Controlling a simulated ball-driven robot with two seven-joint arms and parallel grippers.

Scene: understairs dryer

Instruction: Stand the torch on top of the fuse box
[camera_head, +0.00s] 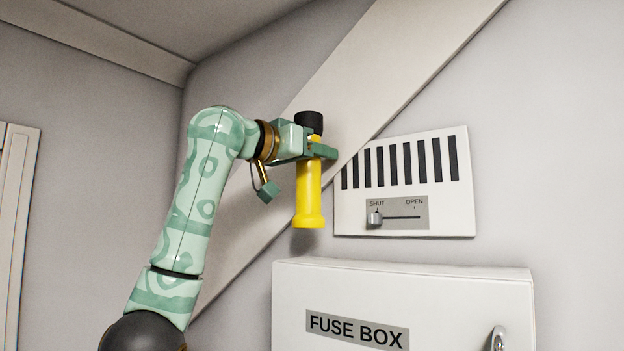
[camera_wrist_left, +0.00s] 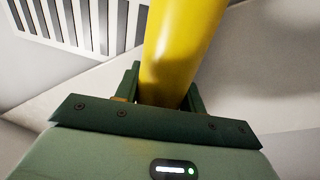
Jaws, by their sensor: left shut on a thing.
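The torch (camera_head: 308,195) is yellow with a black end, upright, black end up and wider yellow end down. My left gripper (camera_head: 318,150) is shut on its upper part and holds it in the air. The torch (camera_wrist_left: 180,50) also shows between the fingers of my left gripper (camera_wrist_left: 165,90) in the left wrist view. The white fuse box (camera_head: 400,300) is at the lower right of the head view, with its name on the front. My right gripper is out of view.
A vent (camera_head: 405,180) with black slots and a slider marked SHUT and OPEN is on the wall above the fuse box. A sloping beam (camera_head: 370,70) runs behind my left gripper. The fuse box's top looks clear. A handle (camera_head: 497,339) is on its front.

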